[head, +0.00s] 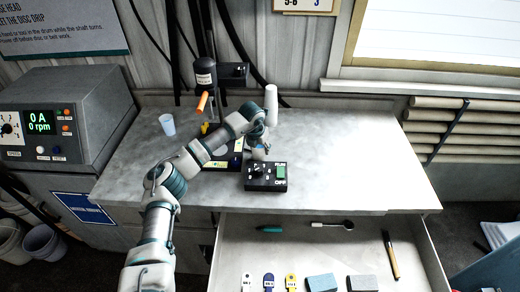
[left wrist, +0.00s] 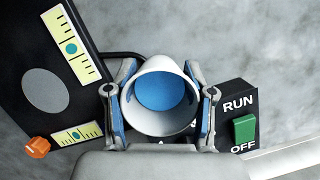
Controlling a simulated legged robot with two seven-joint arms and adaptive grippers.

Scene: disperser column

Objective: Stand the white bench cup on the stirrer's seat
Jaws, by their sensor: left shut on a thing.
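The white bench cup (left wrist: 160,122), blue inside, is between the two fingers of my left gripper (left wrist: 160,98) in the left wrist view. The gripper is shut on it, and I look down into its mouth. In the head view my left gripper (head: 260,151) is above the bench, just behind the switch box; the cup is mostly hidden there. The stirrer's black base (head: 237,146) is partly behind my arm. Its round grey seat (left wrist: 45,92) shows left of the cup in the left wrist view, apart from it. My right gripper is not in view.
A black RUN/OFF box (head: 265,177) is close to the gripper. The stirrer's dark motor (head: 205,76) stands behind. A pale blue cup (head: 167,125) is at the left. An open drawer (head: 320,240) holds tools and tags. The bench's right side is clear.

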